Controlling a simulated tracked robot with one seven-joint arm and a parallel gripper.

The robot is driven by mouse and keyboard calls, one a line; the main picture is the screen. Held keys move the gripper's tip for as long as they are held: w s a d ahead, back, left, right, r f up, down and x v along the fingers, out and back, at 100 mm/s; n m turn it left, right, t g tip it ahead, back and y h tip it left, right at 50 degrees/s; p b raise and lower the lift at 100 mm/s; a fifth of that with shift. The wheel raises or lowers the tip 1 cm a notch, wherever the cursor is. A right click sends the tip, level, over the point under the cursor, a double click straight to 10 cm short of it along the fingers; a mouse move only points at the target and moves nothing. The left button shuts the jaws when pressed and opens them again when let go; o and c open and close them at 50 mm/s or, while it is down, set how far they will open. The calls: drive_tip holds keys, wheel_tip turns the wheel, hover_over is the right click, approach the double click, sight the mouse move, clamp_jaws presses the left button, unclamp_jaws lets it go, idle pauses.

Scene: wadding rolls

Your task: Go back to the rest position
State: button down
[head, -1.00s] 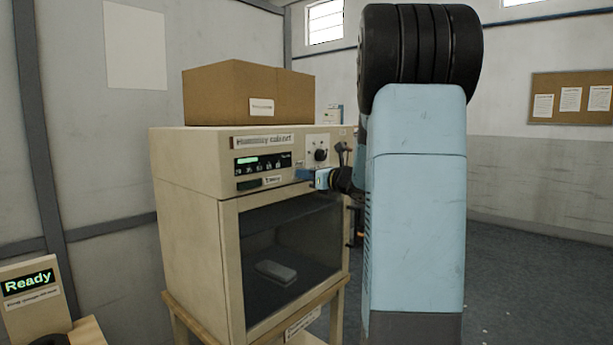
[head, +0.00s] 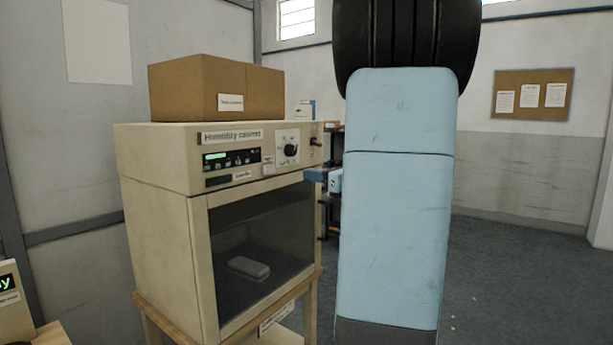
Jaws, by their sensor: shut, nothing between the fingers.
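My gripper (head: 314,174) shows in the head view as a small blue tip poking out left of my light blue arm. It is shut and empty, and its wrist is hidden behind the arm. The tip appears in front of the upper right part of the beige humidity cabinet (head: 160,235), below its knob. I cannot tell how far it is from the cabinet front. The cabinet's dark glass door is closed, and a pale roll-like item (head: 248,267) lies inside.
A cardboard box (head: 185,95) sits on the cabinet, which stands on a wooden stand (head: 310,310). A display sign (head: 12,300) is at the lower left. Dark shelving stands behind the cabinet at right. Open floor (head: 510,270) lies to the right, with a pinboard (head: 532,95) on the far wall.

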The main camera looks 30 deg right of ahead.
idle(0.7)
drive_tip(key=s+a+f+n+g+y, duration=0.1)
drive_tip(key=s+a+n+g, duration=0.25)
drive_tip(key=a, duration=0.35)
drive_tip(key=s+a+f+n+g+y, duration=0.1)
drive_tip(key=s+a+f+n+g, duration=0.1)
drive_tip(key=a+n, duration=0.4)
drive_tip(key=s+a+f+n+g, duration=0.1)
drive_tip(key=s+a+n+g, duration=0.15)
drive_tip(key=a, duration=0.55)
drive_tip(key=s+a+f+n+g+h, duration=0.1)
drive_tip(key=s+n+h, duration=0.3)
drive_tip(key=s+n, duration=0.4)
drive_tip(key=s+a+f+n+g+h, duration=0.2)
drive_tip(key=s+n, duration=0.5)
drive_tip(key=n, duration=0.5)
wheel_tip(320, 180, down, 2)
drive_tip(key=shift+s+a+f+h, duration=0.15)
drive_tip(key=shift+s+a+h, duration=0.3)
drive_tip(key=shift+h, duration=0.65)
drive_tip(key=c, duration=1.8)
unclamp_jaws()
drive_tip(key=shift+c, duration=0.2)
